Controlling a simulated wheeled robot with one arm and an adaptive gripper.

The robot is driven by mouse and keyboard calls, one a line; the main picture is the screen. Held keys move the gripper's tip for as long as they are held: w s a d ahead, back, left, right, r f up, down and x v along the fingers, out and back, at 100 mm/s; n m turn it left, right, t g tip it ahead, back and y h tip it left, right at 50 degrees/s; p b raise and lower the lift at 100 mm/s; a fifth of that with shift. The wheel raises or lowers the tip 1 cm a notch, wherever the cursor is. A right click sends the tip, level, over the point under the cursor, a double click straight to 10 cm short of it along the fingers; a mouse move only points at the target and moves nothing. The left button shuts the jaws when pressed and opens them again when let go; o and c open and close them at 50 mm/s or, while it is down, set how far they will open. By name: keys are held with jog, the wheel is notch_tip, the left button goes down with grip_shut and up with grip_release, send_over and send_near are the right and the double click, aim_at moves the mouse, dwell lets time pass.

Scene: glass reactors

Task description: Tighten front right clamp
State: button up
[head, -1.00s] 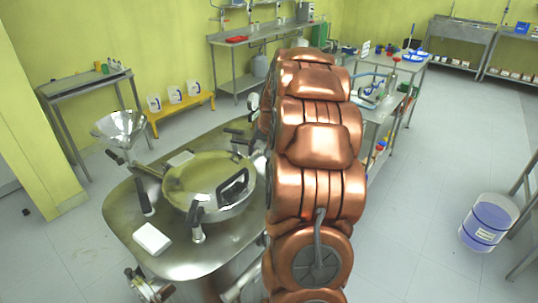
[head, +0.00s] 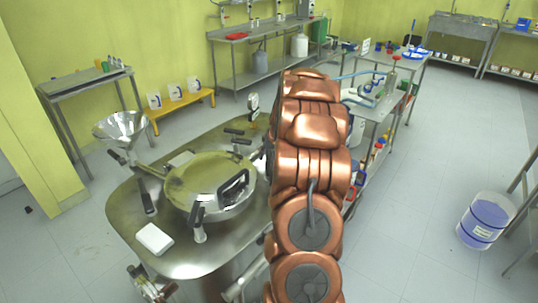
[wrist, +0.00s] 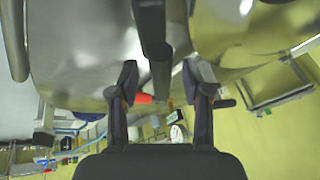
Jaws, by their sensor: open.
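The steel reactor top (head: 185,255) stands in front of me with a round lid (head: 205,178) that has a black handle (head: 233,186). Clamps with black handles stand around the lid. One clamp (head: 198,228) is at its front, one (head: 147,203) at its left and one (head: 240,142) at its back. My copper arm covers the area right of the lid, so my gripper is hidden in the head view. In the wrist view my gripper (wrist: 160,82) is open. A black bar-like handle (wrist: 154,45) lies between its fingers with gaps on both sides. I cannot tell which clamp it belongs to.
A white block (head: 154,239) lies on the reactor top, and a steel funnel (head: 120,127) stands at its left. A trolley with glassware (head: 375,105) stands behind my arm. A blue-filled bucket (head: 487,220) is at the right. The floor between is clear.

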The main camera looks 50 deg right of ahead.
jog(key=shift+w+d+f, duration=0.1)
jog(key=shift+w+f, duration=0.25)
jog(key=shift+f, duration=0.3)
jog(key=shift+c, duration=0.4)
grip_shut()
